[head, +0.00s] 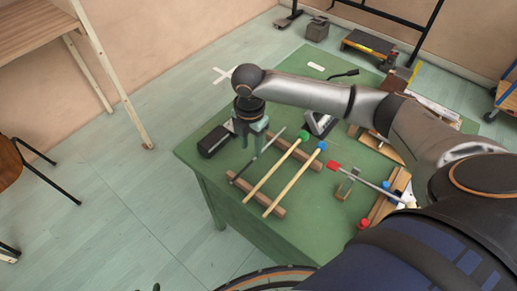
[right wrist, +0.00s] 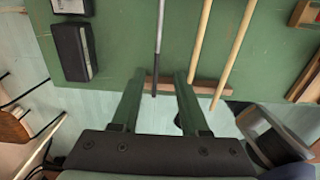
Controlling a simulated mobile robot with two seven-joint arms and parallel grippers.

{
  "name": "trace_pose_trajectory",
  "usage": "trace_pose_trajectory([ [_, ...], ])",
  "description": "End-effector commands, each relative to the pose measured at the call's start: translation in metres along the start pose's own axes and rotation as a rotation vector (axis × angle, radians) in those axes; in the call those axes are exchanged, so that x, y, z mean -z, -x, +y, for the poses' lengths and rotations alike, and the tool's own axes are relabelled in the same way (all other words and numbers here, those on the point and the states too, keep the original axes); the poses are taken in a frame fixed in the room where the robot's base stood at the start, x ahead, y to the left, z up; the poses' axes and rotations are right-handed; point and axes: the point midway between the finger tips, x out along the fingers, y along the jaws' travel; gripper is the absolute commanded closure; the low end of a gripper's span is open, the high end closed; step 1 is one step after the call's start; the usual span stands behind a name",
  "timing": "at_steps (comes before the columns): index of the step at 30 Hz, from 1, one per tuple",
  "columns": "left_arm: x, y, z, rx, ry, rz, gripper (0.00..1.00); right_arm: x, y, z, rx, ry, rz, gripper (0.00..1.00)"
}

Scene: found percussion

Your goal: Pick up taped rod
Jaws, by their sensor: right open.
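A thin grey rod with a dark, tape-like end (head: 245,169) lies across two wooden rails on the green table. It also shows in the right wrist view (right wrist: 159,35), running down between the fingers of my right gripper, its dark end over the near rail. My right gripper (head: 252,139) is open and empty, pointing down over the table by the rod. In the wrist view the open fingers (right wrist: 159,76) stand on either side of the rod, with gaps on both sides. Whether they reach down to rod height I cannot tell. My left gripper is out of view.
The near rail (head: 270,203) and far rail (head: 306,160) also carry two wooden mallets, one with a green head (head: 303,135) and one with a blue head (head: 322,146). A black box (head: 214,141) lies left of the gripper. A red-headed beater (head: 333,166) lies to the right.

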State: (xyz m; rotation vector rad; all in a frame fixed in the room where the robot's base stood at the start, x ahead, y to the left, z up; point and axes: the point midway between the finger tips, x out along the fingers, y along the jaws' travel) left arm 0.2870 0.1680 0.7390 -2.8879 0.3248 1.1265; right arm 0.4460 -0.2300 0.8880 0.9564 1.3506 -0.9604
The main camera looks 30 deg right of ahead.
Motion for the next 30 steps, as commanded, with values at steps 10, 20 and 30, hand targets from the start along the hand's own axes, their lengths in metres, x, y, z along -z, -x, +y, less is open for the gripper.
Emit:
trace_pose_trajectory([
  [10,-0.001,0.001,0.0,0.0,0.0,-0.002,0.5,0.002,-0.036,0.004,0.001,-0.001,0.002,0.56],
  [20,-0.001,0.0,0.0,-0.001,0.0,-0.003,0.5,0.002,-0.063,0.005,-0.003,0.001,0.0,0.56],
  [30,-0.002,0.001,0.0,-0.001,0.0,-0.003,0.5,0.002,-0.062,0.005,-0.003,0.0,0.0,0.78],
])
